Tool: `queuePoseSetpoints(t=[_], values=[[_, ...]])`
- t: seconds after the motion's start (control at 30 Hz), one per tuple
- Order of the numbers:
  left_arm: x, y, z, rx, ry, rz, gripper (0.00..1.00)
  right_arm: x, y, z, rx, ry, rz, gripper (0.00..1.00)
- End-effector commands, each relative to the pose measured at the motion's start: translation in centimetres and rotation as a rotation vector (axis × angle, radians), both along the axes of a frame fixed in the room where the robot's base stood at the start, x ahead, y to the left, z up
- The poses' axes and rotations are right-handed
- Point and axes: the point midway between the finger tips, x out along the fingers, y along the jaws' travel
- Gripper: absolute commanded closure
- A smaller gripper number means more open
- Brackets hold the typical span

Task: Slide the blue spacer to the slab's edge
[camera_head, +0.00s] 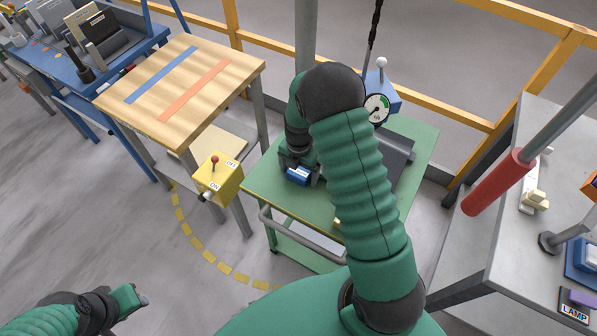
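A blue, rounded piece (299,176), likely the blue spacer, shows at the tip of my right gripper (297,164), over the left part of the green cart top. The fingers are small and dark here, and I cannot tell whether they grip it or only touch it. The dark grey slab (398,158) lies on the cart to the right, and my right arm hides its left part. My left gripper (140,297) is low at the left, over the floor and away from the cart. Its finger opening is not clear.
A dial gauge (376,108) on a blue block stands at the cart's back. The green cart (270,190) has a front rail. A wooden table (190,85) and yellow switch box (218,178) are left. A grey bench (510,225) with a red-sleeved pole (497,182) stands right.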

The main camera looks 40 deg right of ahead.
Motion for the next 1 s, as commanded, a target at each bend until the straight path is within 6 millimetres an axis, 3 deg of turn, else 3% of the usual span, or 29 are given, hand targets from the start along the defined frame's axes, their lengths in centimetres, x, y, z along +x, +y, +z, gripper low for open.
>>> queuePoseSetpoints(t=[0.2, 0.33, 0.8, 1.0], values=[[0.0, 0.0, 0.0, 0.000, 0.000, 0.000, 0.64, 0.0, 0.0, 0.1, 0.000, -0.001, 0.000, 0.11], [0.0, 0.0, 0.1, 0.000, 0.000, 0.000, 0.64, 0.1, 0.0, 1.5, 0.001, -0.004, 0.000, 0.11], [0.0, 0.0, 0.7, 0.000, 0.000, 0.000, 0.64, 0.2, -0.1, 14.3, -0.001, -0.004, 0.000, 0.11], [0.0, 0.0, 0.8, 0.000, 0.000, 0.000, 0.64, 0.2, -0.1, 16.6, 0.000, 0.000, 0.000, 0.11]])
